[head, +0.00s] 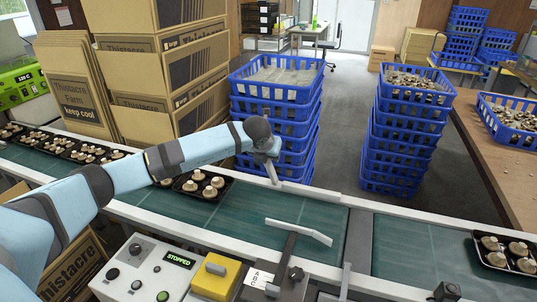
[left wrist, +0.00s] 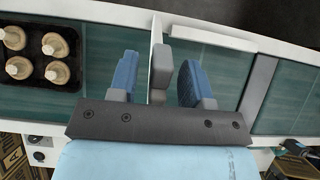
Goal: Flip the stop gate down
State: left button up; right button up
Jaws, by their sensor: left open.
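The stop gate (head: 298,232) is a pale bar with a bent right end, on a dark post (head: 285,264) at the near side of the green conveyor. It stands out above the belt. My left gripper (head: 271,178) is over the belt, above and left of the bar in the head view, with a visible gap between them. In the left wrist view my left gripper (left wrist: 157,82) has its blue fingers spread apart. A grey piece with a pale strip shows between them; I cannot tell if this is the gate. My right gripper is not in view.
A black mushroom tray (head: 180,187) sits on the belt left of my gripper, another tray (head: 480,262) at far right. A control box (head: 150,272) showing STOPPED and a yellow box (head: 214,277) stand in front. Blue crates (head: 272,130) are stacked behind.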

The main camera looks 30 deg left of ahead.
pick_arm(q)
jog(key=v, duration=1.4)
jog(key=shift+f, duration=0.1)
